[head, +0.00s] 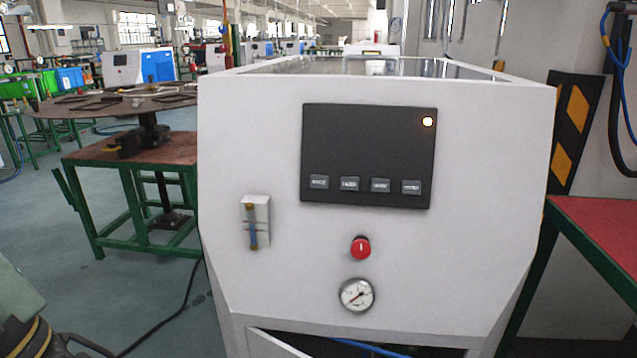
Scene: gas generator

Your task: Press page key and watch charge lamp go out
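The white gas generator (260,130) stands straight ahead in the head view, its front face towards me. A dark control panel (365,140) sits in its upper part. A lamp (428,122) at the panel's top right glows, with a bright whitish centre and an orange rim. Grey keys run in a row along the panel's bottom: the leftmost key (319,183), a second key (349,185), a third key (380,186) and the rightmost key (411,187). Their labels are too small to read surely, so I cannot tell which is the page key. My gripper is not in view.
Below the panel are a red button (361,248), a round gauge (357,295) and a flow tube (255,223). A green-framed table (130,160) stands left, a red-topped table (600,235) right. A dark cable (180,310) lies on the floor at left.

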